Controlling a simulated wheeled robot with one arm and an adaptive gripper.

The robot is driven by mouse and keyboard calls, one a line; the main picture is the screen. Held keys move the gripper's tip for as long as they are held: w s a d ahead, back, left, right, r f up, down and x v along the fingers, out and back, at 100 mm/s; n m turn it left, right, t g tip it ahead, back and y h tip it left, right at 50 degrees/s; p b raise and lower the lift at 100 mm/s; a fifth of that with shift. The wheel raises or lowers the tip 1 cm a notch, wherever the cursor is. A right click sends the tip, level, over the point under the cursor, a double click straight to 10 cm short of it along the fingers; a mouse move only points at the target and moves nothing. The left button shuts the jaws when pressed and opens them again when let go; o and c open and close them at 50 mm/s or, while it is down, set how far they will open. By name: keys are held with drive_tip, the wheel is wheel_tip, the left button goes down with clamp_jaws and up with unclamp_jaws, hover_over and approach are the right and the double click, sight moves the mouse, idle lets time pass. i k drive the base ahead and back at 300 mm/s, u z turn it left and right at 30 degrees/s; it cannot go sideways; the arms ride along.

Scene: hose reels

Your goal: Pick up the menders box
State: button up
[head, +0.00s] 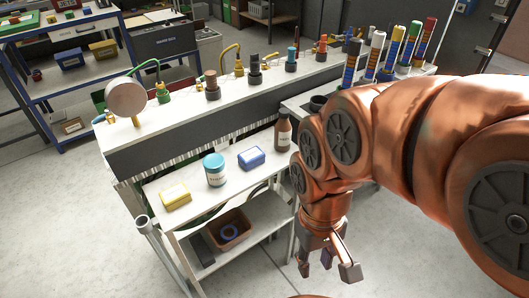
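Two small boxes lie on the white shelf of the bench. One is yellow (175,195), at the left end, and one is blue (251,158), right of a teal-lidded jar. Their labels are too small to read, so I cannot tell which is the menders box. My gripper (327,268) hangs in front of the bench's right end, to the right of and lower in the picture than both boxes. Its fingers point down and are spread, with nothing between them. It touches neither box.
The teal-lidded jar (215,170) stands between the boxes, and a brown bottle (283,131) stands right of the blue one. A brown bin (230,234) sits on the lower shelf. Hose fittings line the bench's upper ledge. A post (160,238) stands at the left corner. Floor at front left is clear.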

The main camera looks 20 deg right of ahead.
sight(253, 157)
drive_tip(key=u, duration=3.5)
drive_tip(key=k, duration=2)
